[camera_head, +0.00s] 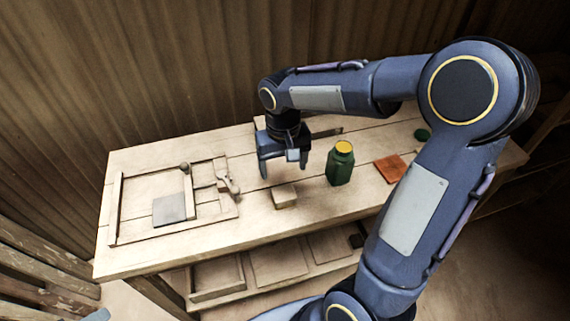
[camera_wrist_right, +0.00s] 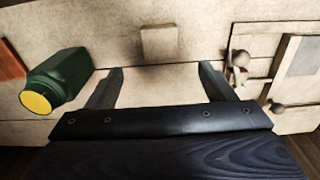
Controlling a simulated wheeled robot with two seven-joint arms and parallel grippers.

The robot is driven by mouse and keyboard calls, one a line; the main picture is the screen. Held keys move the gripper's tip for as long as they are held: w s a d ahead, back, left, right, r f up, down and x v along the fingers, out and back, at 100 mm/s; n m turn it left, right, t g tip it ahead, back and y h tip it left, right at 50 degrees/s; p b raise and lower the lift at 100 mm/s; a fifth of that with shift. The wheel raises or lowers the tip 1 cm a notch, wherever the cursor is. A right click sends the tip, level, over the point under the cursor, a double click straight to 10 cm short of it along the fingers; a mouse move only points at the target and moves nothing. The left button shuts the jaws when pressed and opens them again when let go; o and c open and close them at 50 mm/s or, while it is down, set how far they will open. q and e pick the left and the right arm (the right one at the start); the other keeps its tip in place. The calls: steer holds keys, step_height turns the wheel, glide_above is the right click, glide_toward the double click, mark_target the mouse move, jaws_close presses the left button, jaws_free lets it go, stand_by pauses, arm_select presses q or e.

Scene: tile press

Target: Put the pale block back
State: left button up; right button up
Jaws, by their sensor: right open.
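The pale block (camera_head: 284,195) lies on the wooden bench near its front edge, between the press frame and the green bottle. In the right wrist view the block (camera_wrist_right: 158,41) is beyond the fingertips, roughly centred between them. My right gripper (camera_head: 284,168) hangs fingers down above the bench, just behind the block; it is open and empty. In the right wrist view its two fingers (camera_wrist_right: 161,70) are spread and touch nothing. My left gripper is not in view.
A green bottle with a yellow cap (camera_head: 341,163) stands right of the block. The press frame (camera_head: 115,208) with a grey tile (camera_head: 169,210) and a clamp (camera_head: 228,185) is at left. An orange tile (camera_head: 391,168) lies at right. A pale piece and dark strip (camera_head: 327,133) show behind my gripper.

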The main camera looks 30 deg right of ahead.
steer(key=s+a+r+t+y, duration=0.2)
steer(key=s, duration=0.6)
steer(key=s+a+r+n+t+y, duration=0.1)
steer(key=s+a+r+t, duration=0.1)
steer(key=s, duration=0.7)
steer(key=shift+r+t+y, duration=0.35)
steer(key=shift+t+y, duration=0.05)
steer(key=shift+t, duration=0.4)
